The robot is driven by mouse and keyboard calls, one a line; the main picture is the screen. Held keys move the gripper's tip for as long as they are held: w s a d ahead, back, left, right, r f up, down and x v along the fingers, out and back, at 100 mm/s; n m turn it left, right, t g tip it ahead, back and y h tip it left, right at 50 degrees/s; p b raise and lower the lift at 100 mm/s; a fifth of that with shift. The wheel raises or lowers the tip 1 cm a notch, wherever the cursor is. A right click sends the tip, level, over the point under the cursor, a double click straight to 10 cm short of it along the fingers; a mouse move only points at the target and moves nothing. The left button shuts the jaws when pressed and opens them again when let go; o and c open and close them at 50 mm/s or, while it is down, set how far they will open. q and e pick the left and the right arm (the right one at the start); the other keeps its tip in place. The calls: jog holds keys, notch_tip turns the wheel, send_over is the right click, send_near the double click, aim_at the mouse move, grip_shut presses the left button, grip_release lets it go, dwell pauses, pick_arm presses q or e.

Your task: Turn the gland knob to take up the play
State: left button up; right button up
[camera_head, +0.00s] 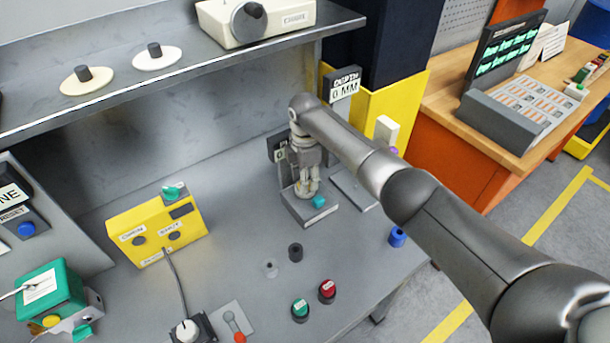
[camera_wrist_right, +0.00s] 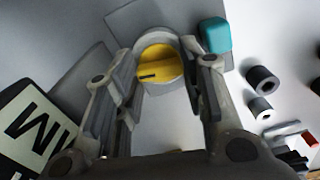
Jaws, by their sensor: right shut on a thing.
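The gland knob (camera_wrist_right: 158,63) is a round yellow knob with a short dark mark on its left part, set in a grey collar. It shows between my right fingers in the right wrist view. In the head view my right gripper (camera_head: 308,190) points down over a small grey fixture (camera_head: 309,214), and its fingers hide the knob there. The right gripper (camera_wrist_right: 160,82) is shut on the knob, with one finger on each side. My left gripper is in neither view.
A teal block (camera_head: 319,202) sits close beside the right fingers. A sign (camera_head: 343,88) reading "DEPTH 0 MM" stands behind. A yellow box (camera_head: 158,226), a black ring (camera_head: 295,252), and green (camera_head: 300,309) and red (camera_head: 327,290) buttons are on the bench. A shelf (camera_head: 180,82) overhangs the back.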

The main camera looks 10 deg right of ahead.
jog(key=m+p, duration=0.1)
jog(key=m, duration=0.3)
jog(key=shift+r+m, duration=0.15)
jog(key=shift+m, duration=0.15)
jog(key=m+p, duration=0.1)
jog(key=m, duration=0.2)
jog(key=shift+m+p, duration=0.3)
jog(key=shift+m, duration=0.1)
jog(key=m+p, duration=0.1)
jog(key=m, duration=0.2)
jog(key=shift+m, duration=0.3)
jog(key=m+p, duration=0.1)
jog(key=m, duration=0.3)
jog(key=shift+m, duration=0.3)
jog(key=m, duration=0.3)
jog(key=shift+w+m, duration=0.1)
jog(key=shift+m, duration=0.2)
jog(key=m, duration=0.3)
jog(key=shift+p, duration=0.4)
jog(key=m, duration=0.5)
jog(key=shift+m, duration=2)
